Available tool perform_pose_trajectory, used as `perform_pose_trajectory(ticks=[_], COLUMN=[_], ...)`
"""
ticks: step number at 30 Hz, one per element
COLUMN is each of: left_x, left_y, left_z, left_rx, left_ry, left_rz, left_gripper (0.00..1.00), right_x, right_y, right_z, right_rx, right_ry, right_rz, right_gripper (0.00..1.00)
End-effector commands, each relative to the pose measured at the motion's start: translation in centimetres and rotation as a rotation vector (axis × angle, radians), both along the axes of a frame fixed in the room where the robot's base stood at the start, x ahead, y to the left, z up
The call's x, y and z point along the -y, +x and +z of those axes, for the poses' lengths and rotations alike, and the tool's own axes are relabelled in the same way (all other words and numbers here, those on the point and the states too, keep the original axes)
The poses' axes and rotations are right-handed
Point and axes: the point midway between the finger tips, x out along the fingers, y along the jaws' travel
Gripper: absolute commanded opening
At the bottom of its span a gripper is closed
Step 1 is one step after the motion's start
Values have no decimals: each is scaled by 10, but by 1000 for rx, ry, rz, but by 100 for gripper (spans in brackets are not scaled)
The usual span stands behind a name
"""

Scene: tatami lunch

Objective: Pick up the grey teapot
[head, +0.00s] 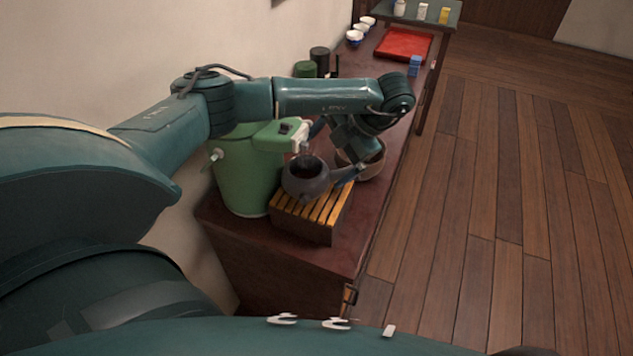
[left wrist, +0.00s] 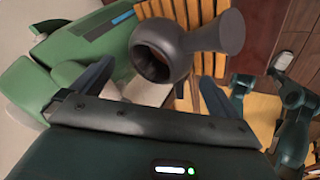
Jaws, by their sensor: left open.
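The grey teapot (head: 304,181) is dark and round with an open top, and stands on a slatted wooden stand (head: 318,212). A flared part of it points right, toward my left gripper. In the left wrist view the teapot (left wrist: 160,52) shows ahead of the fingers, its flared part toward the upper right. My left gripper (head: 337,150) is open, close above and to the right of the teapot. Its two dark fingers (left wrist: 150,80) are spread with nothing clamped between them. I cannot tell whether they touch the teapot. My right gripper is not in view.
A brown bowl (head: 374,168) sits behind my left gripper. Dark and green canisters (head: 319,62), small bowls (head: 355,37) and a red tray (head: 405,43) are farther back. Wooden floor (head: 500,180) lies clear to the right.

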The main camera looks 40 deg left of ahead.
Motion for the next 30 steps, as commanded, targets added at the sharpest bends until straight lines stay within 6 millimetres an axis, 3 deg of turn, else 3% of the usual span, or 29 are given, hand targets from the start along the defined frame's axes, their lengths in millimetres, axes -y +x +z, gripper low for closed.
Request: perform_pose_trajectory(ticks=[8,14,18,25,30], left_x=[-9,-20,-29,-30,-30], left_y=[-4,-8,-12,-12,-12], left_z=[-17,-45,-57,-56,-56], left_rx=[1,-1,1,2,1], left_ry=[-2,-4,-3,-4,-3], left_rz=[-1,-1,-1,-3,-2], left_gripper=[100,100,100,100,87], right_x=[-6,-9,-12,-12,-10], right_y=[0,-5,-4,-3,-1], right_z=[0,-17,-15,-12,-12], right_rx=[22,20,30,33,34], right_ry=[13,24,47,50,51], right_rz=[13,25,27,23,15], right_gripper=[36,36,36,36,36])
